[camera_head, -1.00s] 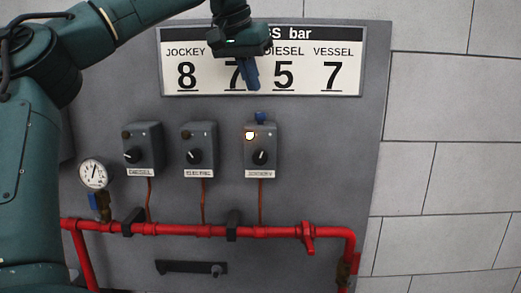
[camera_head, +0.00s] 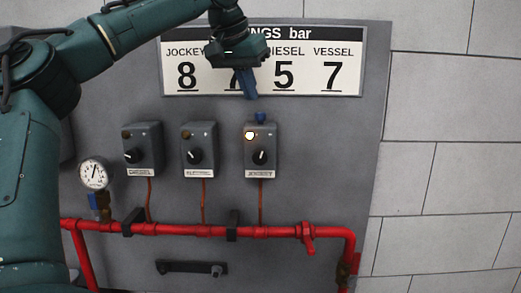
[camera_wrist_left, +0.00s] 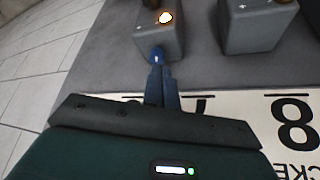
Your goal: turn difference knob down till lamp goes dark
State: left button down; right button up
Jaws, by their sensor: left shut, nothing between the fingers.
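The right-hand grey switch box (camera_head: 252,167), labelled JOCKEY, has a lit lamp (camera_head: 249,135) at its upper left. A small blue knob (camera_head: 260,117) stands on its top; I take it for the difference knob. A black dial with a white pointer (camera_head: 260,157) is on its front. My left gripper (camera_head: 251,96) is shut and empty, pointing down just above and slightly left of the blue knob. In the left wrist view the shut fingers (camera_wrist_left: 159,70) line up close to the blue knob (camera_wrist_left: 157,54); contact cannot be told. The lit lamp (camera_wrist_left: 165,17) shows there too. My right gripper is out of view.
The settings board (camera_head: 347,77) is behind my left gripper. Two similar boxes, one in the middle (camera_head: 199,137) and one at left (camera_head: 142,139), have unlit lamps. A gauge (camera_head: 95,172) and a red pipe (camera_head: 270,231) are lower. The panel right of the jockey box is free.

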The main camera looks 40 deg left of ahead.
pick_arm(q)
jog(key=shift+f, duration=2.1)
jog(key=shift+w, duration=0.25)
jog(key=shift+w+d+r, duration=0.1)
jog(key=shift+d, duration=0.2)
jog(key=shift+s+d, duration=0.1)
jog(key=shift+s, duration=0.2)
notch_tip(320, 180, up, 6)
send_over(258, 126)
jog(key=s, duration=0.2)
